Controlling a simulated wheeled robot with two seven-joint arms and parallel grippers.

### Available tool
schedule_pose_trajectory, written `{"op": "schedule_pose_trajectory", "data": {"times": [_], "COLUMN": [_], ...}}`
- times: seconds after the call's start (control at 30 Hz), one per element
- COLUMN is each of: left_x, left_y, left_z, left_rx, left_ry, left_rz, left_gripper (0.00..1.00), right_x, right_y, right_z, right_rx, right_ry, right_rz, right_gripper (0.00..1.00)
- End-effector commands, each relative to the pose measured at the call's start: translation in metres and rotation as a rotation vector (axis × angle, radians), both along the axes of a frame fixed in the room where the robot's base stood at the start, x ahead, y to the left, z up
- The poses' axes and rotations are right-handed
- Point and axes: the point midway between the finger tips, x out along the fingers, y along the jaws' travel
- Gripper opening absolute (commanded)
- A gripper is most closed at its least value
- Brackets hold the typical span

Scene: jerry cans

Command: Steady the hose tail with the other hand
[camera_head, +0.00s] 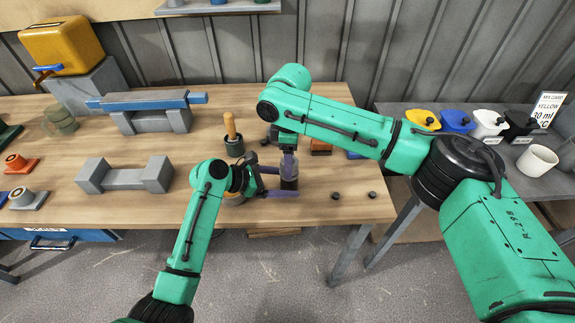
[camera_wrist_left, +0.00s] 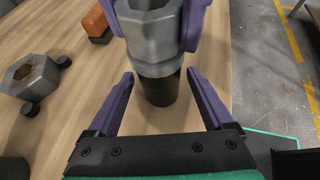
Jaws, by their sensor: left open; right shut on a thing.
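The hose tail (camera_wrist_left: 160,90) is a short dark cylinder below a grey metal fitting (camera_wrist_left: 152,40). It also shows in the head view (camera_head: 289,184), partly behind the fingers. My right gripper (camera_head: 289,152) comes from above and is shut on the grey fitting; its purple fingers flank the fitting in the left wrist view. My left gripper (camera_wrist_left: 160,76) is open, with one purple finger on each side of the dark tail and gaps showing. It reaches in from the left in the head view (camera_head: 280,182). I cannot tell whether the tail touches the table.
The wooden table (camera_head: 335,180) holds a wooden-handled tool (camera_head: 231,128), an orange block (camera_head: 321,147) and small dark knobs (camera_head: 372,195). A side table at right holds small coloured cans and a white cup (camera_head: 537,160).

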Motion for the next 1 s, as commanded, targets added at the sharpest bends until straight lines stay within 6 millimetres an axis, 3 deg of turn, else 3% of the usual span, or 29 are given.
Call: {"op": "schedule_pose_trajectory", "data": {"times": [0.27, 0.3, 0.5, 0.9, 0.93, 1.0], "left_x": [0.0008, 0.0008, 0.0007, 0.0006, 0.0006, 0.0006], "left_y": [-0.0041, -0.0040, -0.0038, -0.0037, -0.0037, -0.0037], "left_z": [-0.0025, -0.0024, -0.0024, -0.0025, -0.0025, -0.0025], "left_rx": [0.000, 0.000, 0.000, 0.000, 0.000, 0.001], "left_ry": [0.000, 0.000, 0.000, 0.000, 0.000, 0.001], "left_rz": [-0.001, -0.001, -0.001, -0.001, -0.001, -0.001], "left_gripper": [0.85, 0.81, 0.06, 0.05, 0.55, 0.28], "right_x": [-0.0001, -0.0001, -0.0001, -0.0001, -0.0001, -0.0001], "right_y": [-0.0007, -0.0007, -0.0007, -0.0008, -0.0008, -0.0008], "right_z": [-0.0006, -0.0006, -0.0007, -0.0007, -0.0007, -0.0007], "right_rx": [-0.002, -0.002, -0.002, -0.002, -0.002, -0.002], "right_ry": [0.001, 0.001, 0.001, 0.001, 0.001, 0.001], "right_rz": [-0.001, -0.001, -0.001, -0.001, -0.001, -0.001], "right_gripper": [0.27, 0.27, 0.27, 0.27, 0.27, 0.27]}}
